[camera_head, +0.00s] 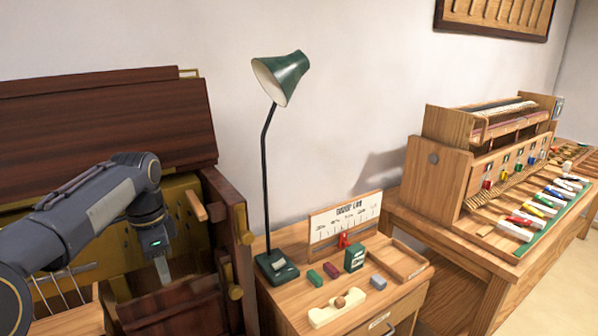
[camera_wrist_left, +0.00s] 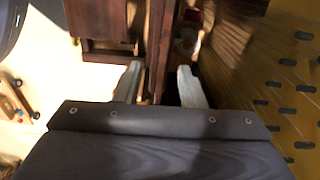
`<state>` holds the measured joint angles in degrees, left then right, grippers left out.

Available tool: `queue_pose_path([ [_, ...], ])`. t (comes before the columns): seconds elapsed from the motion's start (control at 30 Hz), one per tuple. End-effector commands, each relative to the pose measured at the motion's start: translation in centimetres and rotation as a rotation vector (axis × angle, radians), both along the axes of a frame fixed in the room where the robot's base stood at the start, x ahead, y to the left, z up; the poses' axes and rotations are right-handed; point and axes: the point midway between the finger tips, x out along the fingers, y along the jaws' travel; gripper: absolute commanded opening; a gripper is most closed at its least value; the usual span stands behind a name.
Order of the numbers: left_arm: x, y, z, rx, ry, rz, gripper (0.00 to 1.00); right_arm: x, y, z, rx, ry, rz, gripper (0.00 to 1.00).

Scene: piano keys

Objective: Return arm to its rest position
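My left arm (camera_head: 90,215) reaches in from the left in the head view, in front of the opened dark wooden piano case (camera_head: 110,120). My left gripper (camera_head: 164,272) points down inside the case, near its right side wall (camera_head: 228,230). In the left wrist view the two pale fingers of the gripper (camera_wrist_left: 158,75) stand apart, with dark wood showing between and beyond them. I see nothing held, and I cannot tell whether a finger touches the wood. My right gripper is in neither view.
A green desk lamp (camera_head: 283,78) stands on a small wooden cabinet (camera_head: 385,318) with several small blocks and a gauge board (camera_head: 345,222). A wooden keyboard model (camera_head: 490,150) sits on a bench to the right. The piano's yellow metal plate (camera_wrist_left: 275,75) is close beside the gripper.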

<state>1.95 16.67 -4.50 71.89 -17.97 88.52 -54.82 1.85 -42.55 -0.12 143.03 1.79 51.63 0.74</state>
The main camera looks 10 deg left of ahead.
Motion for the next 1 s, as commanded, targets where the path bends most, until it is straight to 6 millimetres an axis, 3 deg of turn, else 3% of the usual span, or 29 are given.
queue_pose_path([
  [0.17,-4.8,-2.0,0.6,-0.083,-0.090,0.160,0.36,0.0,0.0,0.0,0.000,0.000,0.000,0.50],
  [0.27,-8.7,-4.0,0.3,-0.160,-0.150,0.301,0.36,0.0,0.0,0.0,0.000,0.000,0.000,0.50],
  [0.5,-17.6,-9.6,-3.1,-0.367,-0.247,0.654,0.36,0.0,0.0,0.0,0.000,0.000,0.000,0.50],
  [0.6,-20.3,-11.6,-5.1,-0.444,-0.266,0.782,0.36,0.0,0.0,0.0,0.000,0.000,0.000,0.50],
  [0.8,-23.2,-13.9,-7.9,-0.535,-0.276,0.936,0.36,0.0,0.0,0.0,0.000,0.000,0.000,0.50],
  [1.0,-23.6,-14.2,-8.4,-0.549,-0.273,0.964,0.36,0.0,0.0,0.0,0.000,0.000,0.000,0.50],
])
